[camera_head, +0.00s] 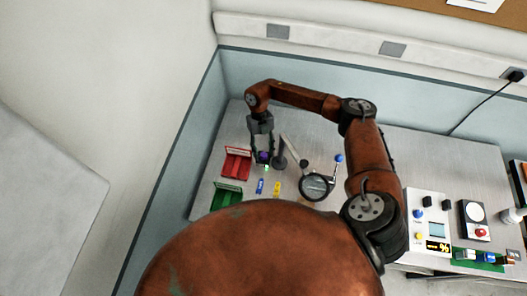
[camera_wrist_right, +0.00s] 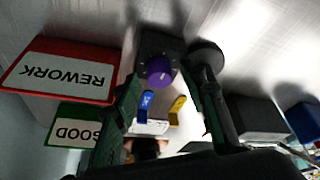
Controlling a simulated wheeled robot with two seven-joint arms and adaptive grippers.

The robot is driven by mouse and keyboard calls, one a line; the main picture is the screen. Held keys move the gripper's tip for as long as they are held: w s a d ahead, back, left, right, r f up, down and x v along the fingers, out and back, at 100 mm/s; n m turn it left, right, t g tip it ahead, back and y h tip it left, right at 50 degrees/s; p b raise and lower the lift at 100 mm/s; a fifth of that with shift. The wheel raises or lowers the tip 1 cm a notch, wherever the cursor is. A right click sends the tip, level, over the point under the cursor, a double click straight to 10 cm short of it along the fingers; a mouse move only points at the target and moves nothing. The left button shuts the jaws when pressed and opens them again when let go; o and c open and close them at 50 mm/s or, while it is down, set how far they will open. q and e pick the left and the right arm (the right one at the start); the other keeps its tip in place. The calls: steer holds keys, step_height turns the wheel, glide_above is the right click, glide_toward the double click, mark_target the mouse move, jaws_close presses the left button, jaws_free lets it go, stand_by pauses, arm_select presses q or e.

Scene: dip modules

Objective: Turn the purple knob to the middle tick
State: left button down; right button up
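The purple knob (camera_wrist_right: 159,72) sits on a dark box (camera_wrist_right: 158,44) in the right wrist view. It also shows, small, in the head view (camera_head: 264,157), at the left part of the table. My right gripper (camera_head: 263,151) points down over it. In the wrist view its two fingers stand apart, one on each side of the knob, with visible gaps; I see no contact. The knob's pointer and the tick marks cannot be made out. My left gripper is in neither view.
A red REWORK bin (camera_head: 237,162) and a green GOOD bin (camera_head: 228,195) stand left of the knob. Blue (camera_head: 260,186) and yellow (camera_head: 277,188) pieces lie in front.

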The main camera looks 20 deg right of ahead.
steer(key=v, duration=1.2)
steer(key=shift+f, duration=0.15)
